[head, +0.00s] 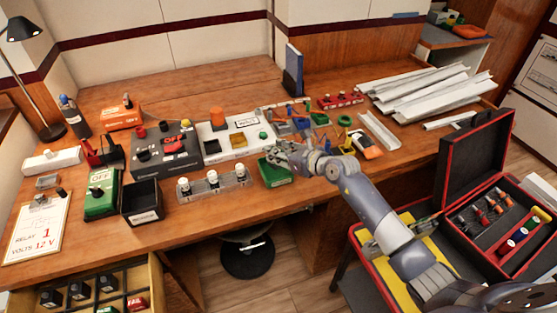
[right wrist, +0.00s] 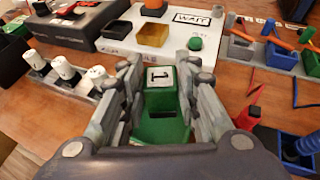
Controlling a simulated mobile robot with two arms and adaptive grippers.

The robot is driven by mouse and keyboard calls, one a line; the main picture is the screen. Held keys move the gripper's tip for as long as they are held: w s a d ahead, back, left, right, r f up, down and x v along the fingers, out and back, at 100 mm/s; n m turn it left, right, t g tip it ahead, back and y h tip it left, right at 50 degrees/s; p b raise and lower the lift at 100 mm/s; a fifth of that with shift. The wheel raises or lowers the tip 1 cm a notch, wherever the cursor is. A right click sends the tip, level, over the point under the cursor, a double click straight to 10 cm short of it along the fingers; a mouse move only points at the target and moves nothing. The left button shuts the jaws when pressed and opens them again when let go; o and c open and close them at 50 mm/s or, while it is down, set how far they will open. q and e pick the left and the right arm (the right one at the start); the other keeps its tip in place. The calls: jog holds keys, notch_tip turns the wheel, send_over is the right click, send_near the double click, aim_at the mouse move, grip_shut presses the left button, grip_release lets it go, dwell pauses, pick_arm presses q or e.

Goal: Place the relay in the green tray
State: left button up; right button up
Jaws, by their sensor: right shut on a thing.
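My right gripper (head: 281,154) is shut on the relay, just above the green tray (head: 277,178). In the right wrist view the relay (right wrist: 159,77) is a small block with a white face marked 1 and green edges, between the fingers of my right gripper (right wrist: 160,72). The green tray also shows there (right wrist: 163,130), below and nearer the camera than the relay. Whether the relay touches the tray is hidden. In the head view the fingers cover most of the relay. My left gripper is not in view.
A row of white knobs (head: 213,183) stands left of the green tray, and a white unit (head: 228,140) lies behind it. Small blue bins (head: 300,124) are to the right. A black tray (head: 141,205) is further left, near an open drawer (head: 90,290). An open red-edged case (head: 500,215) is at right.

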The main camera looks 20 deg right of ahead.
aim_at(279, 167)
jog(key=shift+f, duration=1.75)
jog(key=shift+f, duration=0.1)
jog(key=o, duration=1.1)
jog(key=shift+d, duration=0.1)
jog(key=v, duration=1.2)
